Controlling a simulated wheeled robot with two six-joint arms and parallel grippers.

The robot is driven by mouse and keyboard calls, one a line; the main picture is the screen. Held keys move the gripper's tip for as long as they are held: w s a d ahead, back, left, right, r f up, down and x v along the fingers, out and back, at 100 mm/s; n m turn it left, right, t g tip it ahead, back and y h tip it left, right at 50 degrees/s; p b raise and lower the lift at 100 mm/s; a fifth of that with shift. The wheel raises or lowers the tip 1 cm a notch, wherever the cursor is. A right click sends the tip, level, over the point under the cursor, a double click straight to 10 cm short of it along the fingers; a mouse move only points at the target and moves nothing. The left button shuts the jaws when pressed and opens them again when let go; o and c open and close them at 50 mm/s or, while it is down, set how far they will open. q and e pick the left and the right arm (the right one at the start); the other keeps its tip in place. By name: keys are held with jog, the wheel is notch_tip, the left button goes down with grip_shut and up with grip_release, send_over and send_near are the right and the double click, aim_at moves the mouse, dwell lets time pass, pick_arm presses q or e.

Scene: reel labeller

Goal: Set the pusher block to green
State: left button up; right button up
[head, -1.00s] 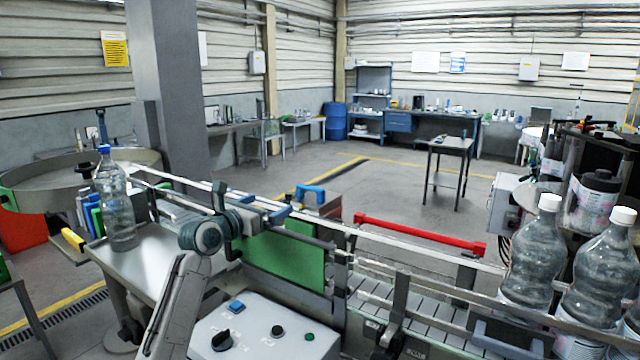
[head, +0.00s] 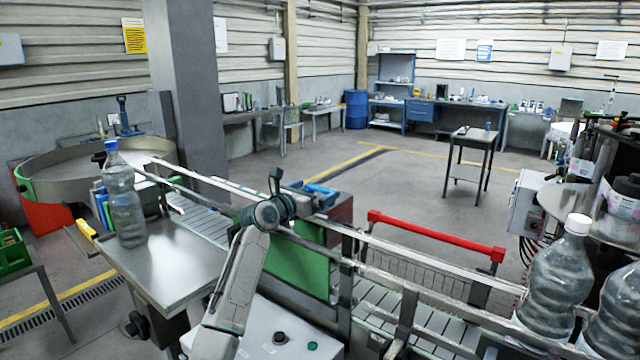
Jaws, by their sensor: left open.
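My left gripper (head: 312,200) is above the near rail of the conveyor, beside a blue handle-like part (head: 322,190). Its fingers point away to the right, are small in the view, and hold nothing that I can see. I cannot tell which part is the pusher block. A green panel (head: 298,268) hangs below the rail, partly behind my arm. Upright blue and green pieces (head: 102,205) stand left of a clear bottle (head: 124,200), with a yellow piece (head: 82,230) at the table's edge. My right gripper is out of view.
A control box (head: 262,330) with buttons lies low in front, partly covered by my arm. The conveyor (head: 385,308) runs to large bottles (head: 555,275) at the right. A red bar (head: 435,236) stands behind it. A metal table (head: 180,262) is at the left.

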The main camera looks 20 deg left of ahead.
pick_arm(q)
jog(key=shift+x, duration=1.05)
jog(key=shift+w+d, duration=0.15)
jog(key=shift+w, duration=0.2)
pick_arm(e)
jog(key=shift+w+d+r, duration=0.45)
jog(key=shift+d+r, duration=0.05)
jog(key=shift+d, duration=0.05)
